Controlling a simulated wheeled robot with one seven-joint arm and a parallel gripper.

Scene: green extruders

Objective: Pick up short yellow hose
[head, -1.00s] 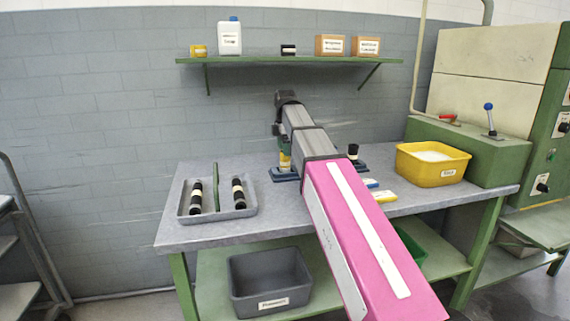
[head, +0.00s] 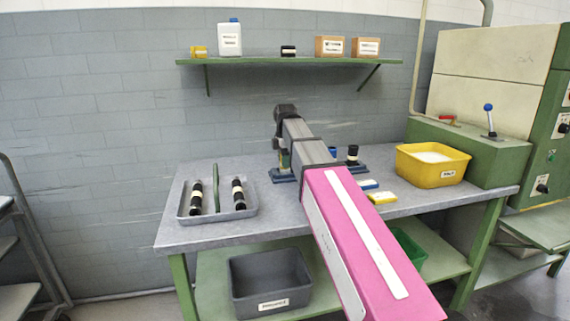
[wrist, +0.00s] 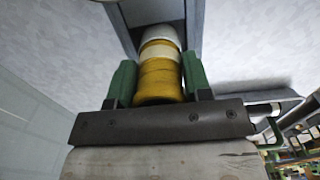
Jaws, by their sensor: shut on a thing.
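The short yellow hose (wrist: 160,82) shows in the wrist view, with a pale band around it and a whitish part at its far end. My gripper (wrist: 157,72) has its two green fingers on either side of the hose and is shut on it. In the head view my gripper (head: 284,158) is above a blue stand (head: 283,176) at the back of the table, partly hidden by my arm. The hose cannot be made out clearly there. Whether it still touches the stand cannot be told.
A grey tray (head: 250,212) with two black hoses (head: 196,197) is at the left. A black hose (head: 352,153) stands upright right of my arm. A yellow bin (head: 440,178) and small blue (head: 367,184) and yellow (head: 383,198) items lie right. A shelf (head: 290,61) hangs above.

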